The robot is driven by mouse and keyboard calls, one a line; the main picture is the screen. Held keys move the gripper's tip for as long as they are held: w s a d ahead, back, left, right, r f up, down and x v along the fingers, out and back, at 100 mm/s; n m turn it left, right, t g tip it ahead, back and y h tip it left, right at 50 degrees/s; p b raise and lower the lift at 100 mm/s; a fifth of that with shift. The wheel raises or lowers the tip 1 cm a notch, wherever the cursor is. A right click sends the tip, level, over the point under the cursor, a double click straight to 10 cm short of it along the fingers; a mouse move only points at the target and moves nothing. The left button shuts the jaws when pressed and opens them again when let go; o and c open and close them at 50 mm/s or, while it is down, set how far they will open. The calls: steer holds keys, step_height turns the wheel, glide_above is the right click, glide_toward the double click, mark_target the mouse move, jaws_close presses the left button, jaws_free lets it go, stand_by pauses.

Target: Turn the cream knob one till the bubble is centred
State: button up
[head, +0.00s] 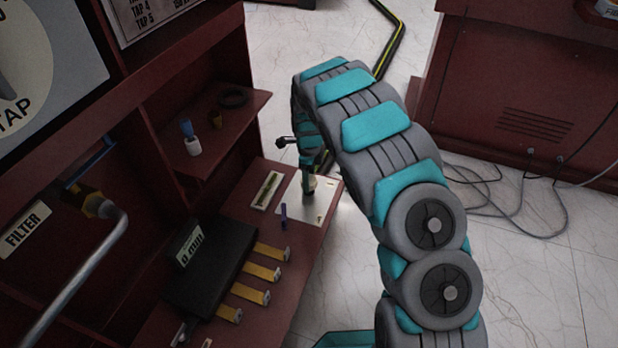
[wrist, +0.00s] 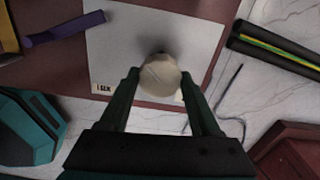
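The cream knob (wrist: 160,76) stands on a pale plate (wrist: 115,50) in the wrist view. My gripper (wrist: 160,80) has one finger on each side of the knob, and both fingertips appear to meet its sides. In the head view my gripper (head: 308,183) points down over the pale plate (head: 318,208) at the shelf's far end, and hides most of the knob. A level vial (head: 267,190) with a greenish tube lies in a pale holder left of the plate. Its bubble is too small to make out.
A black block (head: 210,268) with several yellow tabs is nearer. A side shelf (head: 222,130) holds small items. A black and yellow cable (head: 392,45) crosses the floor behind my arm.

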steer(key=o, duration=0.4)
steer(key=shift+o, duration=0.2)
steer(key=shift+r, duration=0.1)
steer(key=shift+r, duration=3.8)
steer(key=shift+p, duration=0.3)
